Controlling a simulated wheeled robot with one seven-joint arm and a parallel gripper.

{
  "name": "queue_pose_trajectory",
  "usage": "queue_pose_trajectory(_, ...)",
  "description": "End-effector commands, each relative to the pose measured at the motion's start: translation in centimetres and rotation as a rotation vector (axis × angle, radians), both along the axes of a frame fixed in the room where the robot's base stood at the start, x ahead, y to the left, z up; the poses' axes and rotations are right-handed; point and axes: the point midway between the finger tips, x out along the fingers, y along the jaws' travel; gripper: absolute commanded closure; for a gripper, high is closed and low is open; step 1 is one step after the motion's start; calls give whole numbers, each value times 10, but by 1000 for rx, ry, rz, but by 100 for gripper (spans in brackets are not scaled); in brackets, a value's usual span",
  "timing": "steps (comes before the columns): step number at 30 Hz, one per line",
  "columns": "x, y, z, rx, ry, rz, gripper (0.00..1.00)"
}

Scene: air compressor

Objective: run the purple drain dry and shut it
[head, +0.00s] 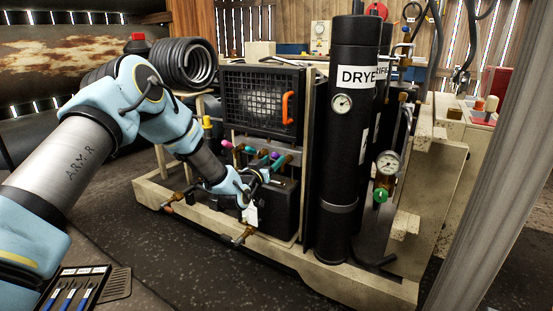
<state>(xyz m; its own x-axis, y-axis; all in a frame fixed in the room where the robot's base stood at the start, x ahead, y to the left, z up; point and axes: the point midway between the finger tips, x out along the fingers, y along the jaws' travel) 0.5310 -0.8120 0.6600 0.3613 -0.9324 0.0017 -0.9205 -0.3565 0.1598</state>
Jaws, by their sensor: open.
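A row of small coloured handles sits on the front of the compressor, below the mesh-covered panel. I cannot tell for sure which belongs to the purple drain, or whether any drain is flowing. My gripper (250,196) is open, below and in front of this row, close to the black box on the compressor's front. The arm hides part of the row's left side, and the fingertips are small and partly hidden.
A tall black dryer cylinder (341,150) stands right of my gripper. An orange handle (287,108) is on the mesh panel. A tool tray (76,290) lies at lower left; the floor in front is clear.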

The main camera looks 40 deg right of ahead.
Motion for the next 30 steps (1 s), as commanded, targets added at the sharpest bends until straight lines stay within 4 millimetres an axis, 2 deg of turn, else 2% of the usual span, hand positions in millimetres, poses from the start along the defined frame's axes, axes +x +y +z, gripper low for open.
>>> queue_pose_trajectory(3, 6, -18, -1, -1, 1, -1, 40)
queue_pose_trajectory(7, 11, -29, 0, 0, 0, 0, 40)
queue_pose_trajectory(19, 14, -35, 0, 2, 1, 0, 40)
queue_pose_trajectory(30, 14, -35, 0, 2, 1, 0, 82)
